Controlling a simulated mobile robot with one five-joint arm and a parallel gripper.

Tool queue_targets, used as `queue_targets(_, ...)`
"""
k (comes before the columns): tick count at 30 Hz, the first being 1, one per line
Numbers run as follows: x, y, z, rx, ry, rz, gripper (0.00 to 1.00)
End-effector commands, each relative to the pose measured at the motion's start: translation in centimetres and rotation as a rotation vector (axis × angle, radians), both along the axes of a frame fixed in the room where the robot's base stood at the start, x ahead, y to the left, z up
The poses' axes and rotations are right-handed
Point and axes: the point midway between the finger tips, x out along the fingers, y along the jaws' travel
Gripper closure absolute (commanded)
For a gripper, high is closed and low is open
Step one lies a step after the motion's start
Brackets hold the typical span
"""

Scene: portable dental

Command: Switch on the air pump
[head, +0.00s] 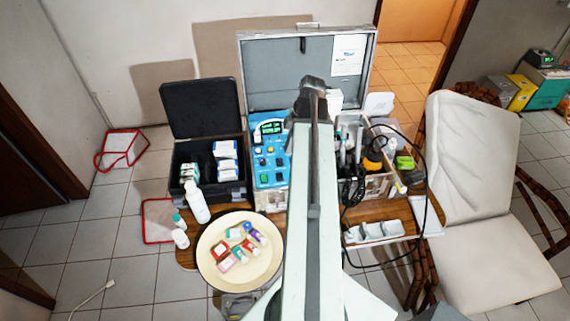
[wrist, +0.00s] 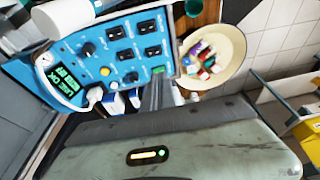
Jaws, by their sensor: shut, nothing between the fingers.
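The blue control panel (head: 270,170) stands in the open grey case, just left of my arm. A small green-lit switch (wrist: 158,70) sits at the panel's lower right edge. My gripper (wrist: 157,84) is shut and empty, its fingertips close to that green switch; I cannot tell whether they touch. Labels are too small to read, so the air pump's switch is not identifiable. My arm hides the gripper in the head view.
A cream round tray (head: 211,273) with small coloured boxes stands front left, beside white bottles (head: 196,203). A black open case (head: 205,108) is at left. Tools, a black cable (head: 425,190) and white trays (head: 375,231) crowd the right. A white chair (head: 480,190) stands further right.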

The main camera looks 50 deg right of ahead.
Motion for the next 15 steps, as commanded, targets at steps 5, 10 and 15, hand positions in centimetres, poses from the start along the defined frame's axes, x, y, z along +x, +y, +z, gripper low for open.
queue_targets(5,0.3,0.4,-2.3,0.0,0.0,0.001,1.0)
queue_targets(10,0.8,1.2,-5.7,0.0,0.0,0.002,1.0)
queue_targets(15,1.4,2.1,-9.3,0.0,0.0,0.001,1.0)
